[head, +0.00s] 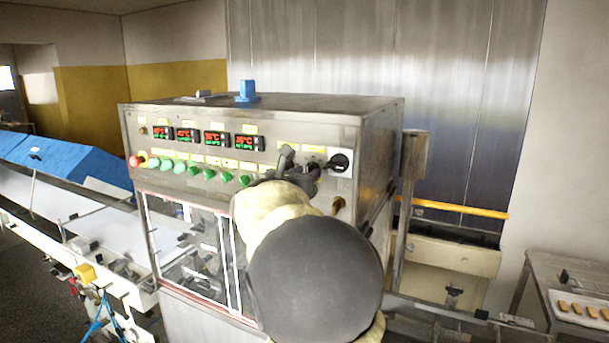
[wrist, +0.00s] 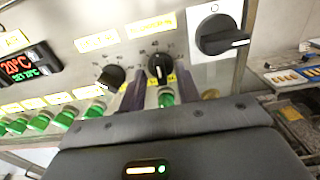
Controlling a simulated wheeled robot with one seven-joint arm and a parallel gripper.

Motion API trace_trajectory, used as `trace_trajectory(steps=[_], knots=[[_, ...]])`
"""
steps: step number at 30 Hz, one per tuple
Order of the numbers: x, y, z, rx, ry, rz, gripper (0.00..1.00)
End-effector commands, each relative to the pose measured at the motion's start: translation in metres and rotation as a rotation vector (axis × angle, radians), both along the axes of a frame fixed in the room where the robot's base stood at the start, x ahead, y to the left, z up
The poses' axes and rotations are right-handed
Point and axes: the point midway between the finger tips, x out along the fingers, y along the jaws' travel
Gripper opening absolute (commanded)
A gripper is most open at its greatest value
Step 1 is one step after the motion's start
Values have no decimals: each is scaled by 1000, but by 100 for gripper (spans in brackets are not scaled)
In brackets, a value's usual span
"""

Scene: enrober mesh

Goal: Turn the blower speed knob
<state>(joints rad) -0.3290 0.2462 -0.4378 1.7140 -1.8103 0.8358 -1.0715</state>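Two small black dial knobs sit on the machine's control panel in the wrist view, a left one (wrist: 111,77) and a right one (wrist: 160,68), with yellow labels above them. The label text is too blurred to tell which knob is for blower speed. My gripper (wrist: 161,80) is open, with its two dark fingers apart, one on each side of the right knob. I cannot tell whether either finger touches it. In the head view my gripper (head: 299,168) is at the panel's right part and my arm hides much of that area.
A large black rotary switch (wrist: 222,36) on a white plate sits close right of the knobs; it also shows in the head view (head: 339,162). Green buttons (wrist: 67,119) line the panel below. Temperature displays (head: 250,142) are to the left. A yellow rail (head: 460,209) stands at the right.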

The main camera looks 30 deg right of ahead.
Motion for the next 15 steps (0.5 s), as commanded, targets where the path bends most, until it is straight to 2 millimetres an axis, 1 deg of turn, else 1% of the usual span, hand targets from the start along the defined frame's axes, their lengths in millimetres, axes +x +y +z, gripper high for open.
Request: trace_trajectory(steps=[4,8,11,15], knots=[[-1,1,0,0,-1,0,33],[-7,9,-1,1,-4,1,33],[-16,21,-2,1,-4,4,33],[-32,42,-3,2,-5,4,33]])
